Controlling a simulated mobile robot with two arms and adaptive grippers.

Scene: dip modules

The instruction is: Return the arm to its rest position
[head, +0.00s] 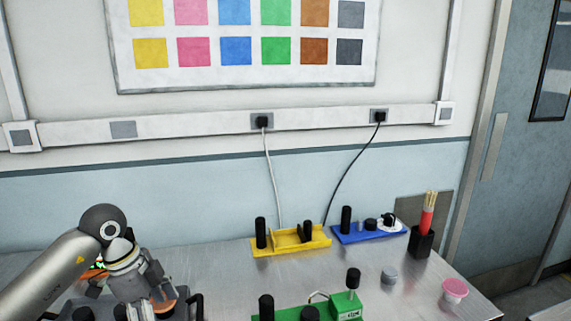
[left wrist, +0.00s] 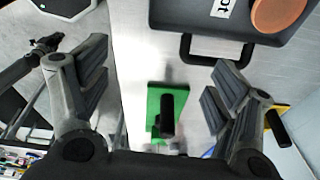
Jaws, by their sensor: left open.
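My left arm comes in from the left in the head view. Its gripper (head: 158,285) is over the dark grey case at the lower left. In the left wrist view the two fingers of the left gripper (left wrist: 158,85) are spread wide with nothing between them. Beyond them, a green module with a black peg (left wrist: 167,110) lies on the metal table.
The dark case (left wrist: 200,25) has a handle and an orange disc. A yellow module (head: 290,244), a blue module (head: 370,234), a green module (head: 346,305), a black holder (head: 421,243) and a pink cup (head: 454,290) stand on the table (head: 225,270).

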